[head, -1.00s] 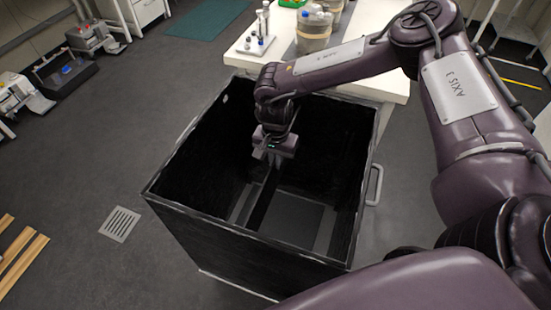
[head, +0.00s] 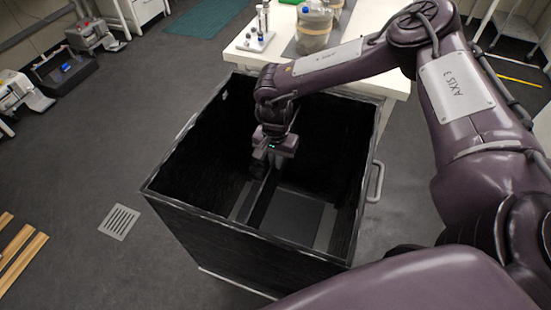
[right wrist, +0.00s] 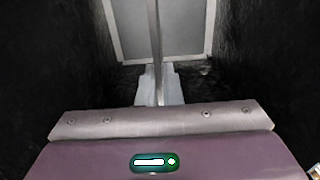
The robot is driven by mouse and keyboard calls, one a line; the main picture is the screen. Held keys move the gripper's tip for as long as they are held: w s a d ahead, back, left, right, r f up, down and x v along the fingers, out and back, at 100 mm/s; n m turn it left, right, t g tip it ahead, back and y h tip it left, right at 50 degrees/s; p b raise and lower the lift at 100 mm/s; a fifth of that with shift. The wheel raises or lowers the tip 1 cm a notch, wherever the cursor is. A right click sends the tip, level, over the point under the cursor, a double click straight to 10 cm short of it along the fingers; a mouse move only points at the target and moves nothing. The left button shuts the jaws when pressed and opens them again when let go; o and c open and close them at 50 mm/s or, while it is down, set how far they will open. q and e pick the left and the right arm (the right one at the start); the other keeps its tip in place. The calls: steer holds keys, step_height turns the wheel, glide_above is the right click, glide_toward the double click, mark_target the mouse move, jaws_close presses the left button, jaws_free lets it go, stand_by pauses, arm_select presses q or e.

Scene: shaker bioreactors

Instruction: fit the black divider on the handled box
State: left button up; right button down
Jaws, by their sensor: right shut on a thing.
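The black handled box (head: 215,245) stands open-topped on the floor, with a handle (head: 375,182) on its right side. My right gripper (head: 264,165) is inside the box opening, pointing down. It is shut on the top of the black divider (head: 256,199), which appears as a thin edge-on strip running down into the box. In the right wrist view the divider (right wrist: 156,45) is a narrow upright line between the fingers (right wrist: 158,88), with dark box walls on both sides. The divider's lower end and its contact with the box floor cannot be made out. My left gripper is out of view.
A white table (head: 360,60) stands right behind the box and carries glass vessels (head: 313,28) and a small rack (head: 258,40). A floor drain (head: 119,222) and wooden slats (head: 20,255) lie at the left.

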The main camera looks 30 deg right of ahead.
steer(key=shift+f, duration=0.25)
steer(key=shift+f+b, duration=0.35)
steer(key=shift+b, duration=0.05)
steer(key=shift+f, duration=0.35)
stand_by(0.3)
steer(key=shift+f+b, duration=0.35)
steer(key=shift+f, duration=0.05)
steer(key=c, duration=1.5)
jaws_free()
steer(key=shift+r, duration=3.9)
